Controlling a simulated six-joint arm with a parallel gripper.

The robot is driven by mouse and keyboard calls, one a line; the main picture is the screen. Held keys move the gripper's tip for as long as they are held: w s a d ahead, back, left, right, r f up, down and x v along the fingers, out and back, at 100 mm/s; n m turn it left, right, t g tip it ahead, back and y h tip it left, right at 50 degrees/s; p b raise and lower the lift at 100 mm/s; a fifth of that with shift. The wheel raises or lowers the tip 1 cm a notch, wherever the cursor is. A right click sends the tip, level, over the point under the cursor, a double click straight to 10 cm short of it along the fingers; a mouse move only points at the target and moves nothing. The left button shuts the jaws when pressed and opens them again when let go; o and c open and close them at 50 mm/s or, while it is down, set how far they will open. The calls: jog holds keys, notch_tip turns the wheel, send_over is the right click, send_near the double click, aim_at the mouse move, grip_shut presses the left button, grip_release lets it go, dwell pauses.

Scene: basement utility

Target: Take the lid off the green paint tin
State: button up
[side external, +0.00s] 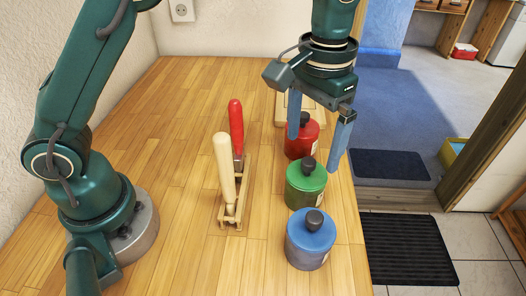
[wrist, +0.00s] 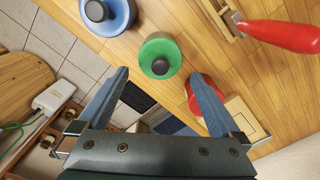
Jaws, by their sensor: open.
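The green paint tin (side external: 305,186) stands upright on the wooden bench between the red tin (side external: 301,141) and the blue tin (side external: 310,241). Its green lid (side external: 304,173) with a dark knob (side external: 308,164) is on it. In the wrist view the green tin (wrist: 160,57) lies ahead of my fingertips, left of the red tin (wrist: 197,93). My gripper (side external: 318,154) is open and empty, its blue fingers spread above the tins and pointing down. The fingers (wrist: 161,77) also show in the wrist view, apart from the green lid.
A rack (side external: 233,207) holding tools with a red handle (side external: 236,126) and a cream handle (side external: 224,168) stands left of the tins. A light wooden block (side external: 285,108) lies behind the red tin. The bench's right edge is close to the tins.

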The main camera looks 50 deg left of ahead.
aim_at(309, 161)
jog(key=shift+f, duration=2.5)
jog(key=shift+c, duration=0.3)
jog(key=c, duration=1)
